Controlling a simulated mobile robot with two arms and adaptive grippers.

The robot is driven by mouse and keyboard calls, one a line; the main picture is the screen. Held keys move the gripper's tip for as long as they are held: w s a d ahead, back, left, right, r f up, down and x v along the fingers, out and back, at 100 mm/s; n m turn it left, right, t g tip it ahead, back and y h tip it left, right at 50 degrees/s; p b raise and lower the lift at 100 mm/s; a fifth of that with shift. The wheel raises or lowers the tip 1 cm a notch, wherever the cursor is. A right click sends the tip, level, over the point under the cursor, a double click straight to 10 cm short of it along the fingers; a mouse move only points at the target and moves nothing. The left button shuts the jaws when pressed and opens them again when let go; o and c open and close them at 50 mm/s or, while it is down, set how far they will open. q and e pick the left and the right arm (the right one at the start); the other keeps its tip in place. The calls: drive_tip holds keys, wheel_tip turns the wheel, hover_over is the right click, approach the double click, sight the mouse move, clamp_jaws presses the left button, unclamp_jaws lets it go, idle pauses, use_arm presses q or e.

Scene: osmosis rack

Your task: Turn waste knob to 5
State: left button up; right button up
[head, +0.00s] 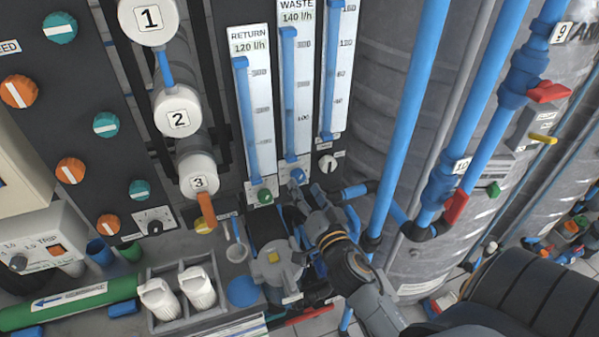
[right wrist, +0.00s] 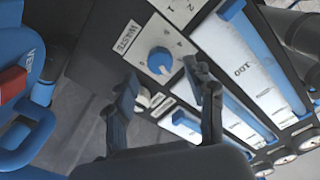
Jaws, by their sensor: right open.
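The waste knob (head: 298,176) is a small blue knob below the WASTE flow meter. In the right wrist view the blue knob (right wrist: 160,61) sits on a white dial plate beside a WASTE label (right wrist: 128,36). The dial figures are small, and I cannot tell its setting. My right gripper (head: 308,192) is open just below the knob in the head view. In the right wrist view, its two fingers (right wrist: 166,88) are spread and the knob shows between and beyond their tips, apparently untouched. My left gripper is not in view.
A green knob (head: 265,196) and a white knob (head: 327,163) flank the waste knob closely. A grey holder (head: 172,322) with white bottles and a green pipe (head: 75,300) lie lower left.

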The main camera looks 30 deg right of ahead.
sight(300, 179)
drive_tip(key=x, duration=0.3)
drive_tip(key=shift+w+p, duration=0.35)
drive_tip(key=shift+w, duration=0.05)
drive_tip(key=shift+w+d, duration=0.1)
drive_tip(key=shift+w, duration=0.25)
drive_tip(key=c, duration=0.4)
clamp_jaws()
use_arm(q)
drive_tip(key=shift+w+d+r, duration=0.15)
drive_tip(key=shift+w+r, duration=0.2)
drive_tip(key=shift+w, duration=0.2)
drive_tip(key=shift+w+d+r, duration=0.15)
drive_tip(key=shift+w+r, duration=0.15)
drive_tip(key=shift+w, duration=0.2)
